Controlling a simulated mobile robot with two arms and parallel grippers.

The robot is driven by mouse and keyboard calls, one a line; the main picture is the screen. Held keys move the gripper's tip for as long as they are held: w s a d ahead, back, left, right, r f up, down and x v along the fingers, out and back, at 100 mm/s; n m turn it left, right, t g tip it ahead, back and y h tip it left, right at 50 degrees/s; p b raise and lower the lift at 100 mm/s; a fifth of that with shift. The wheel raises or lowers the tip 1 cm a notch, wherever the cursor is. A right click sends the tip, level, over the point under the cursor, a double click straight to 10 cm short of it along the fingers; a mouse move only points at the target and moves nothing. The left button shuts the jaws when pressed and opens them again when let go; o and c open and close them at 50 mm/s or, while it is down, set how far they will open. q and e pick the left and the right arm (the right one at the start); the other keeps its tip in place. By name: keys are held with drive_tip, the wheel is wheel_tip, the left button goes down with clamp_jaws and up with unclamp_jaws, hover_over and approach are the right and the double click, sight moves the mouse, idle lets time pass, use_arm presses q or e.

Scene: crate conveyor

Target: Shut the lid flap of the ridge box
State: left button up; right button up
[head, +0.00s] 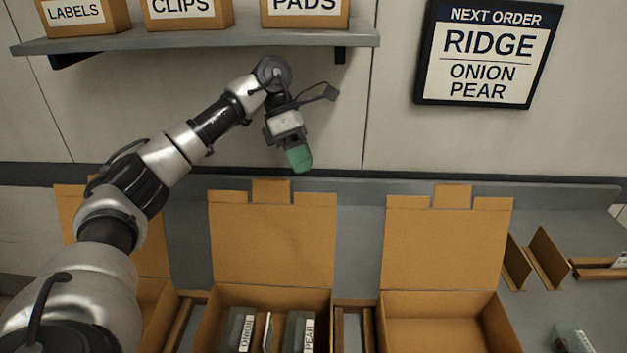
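The wall sign names RIDGE with ONION and PEAR; I see no box marked RIDGE. The middle cardboard box (207,327) holds dark packets labelled ONION (246,333) and PEAR (309,333). Its lid flap (272,240) stands up at the back, with a tab on top. The box to its right (445,305) looks empty where visible, and its lid flap (447,243) is also up. My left gripper (300,158) hangs above and behind the middle flap, apart from it in the picture. Its green tip points down; I cannot tell whether the fingers are apart. My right gripper is out of view.
A third open box (154,290) at left is partly hidden by my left arm. A shelf (200,42) with boxes labelled LABELS, CLIPS and PADS is above. The order sign (487,52) hangs at right. Cardboard dividers (548,258) and a small item (572,338) lie at right.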

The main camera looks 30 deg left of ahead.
use_arm(q)
drive_tip(key=p+x, duration=0.1)
drive_tip(key=x, duration=0.5)
drive_tip(key=shift+s+d+p, duration=0.25)
drive_tip(key=shift+d+p, duration=0.1)
drive_tip(key=c, duration=0.5)
clamp_jaws()
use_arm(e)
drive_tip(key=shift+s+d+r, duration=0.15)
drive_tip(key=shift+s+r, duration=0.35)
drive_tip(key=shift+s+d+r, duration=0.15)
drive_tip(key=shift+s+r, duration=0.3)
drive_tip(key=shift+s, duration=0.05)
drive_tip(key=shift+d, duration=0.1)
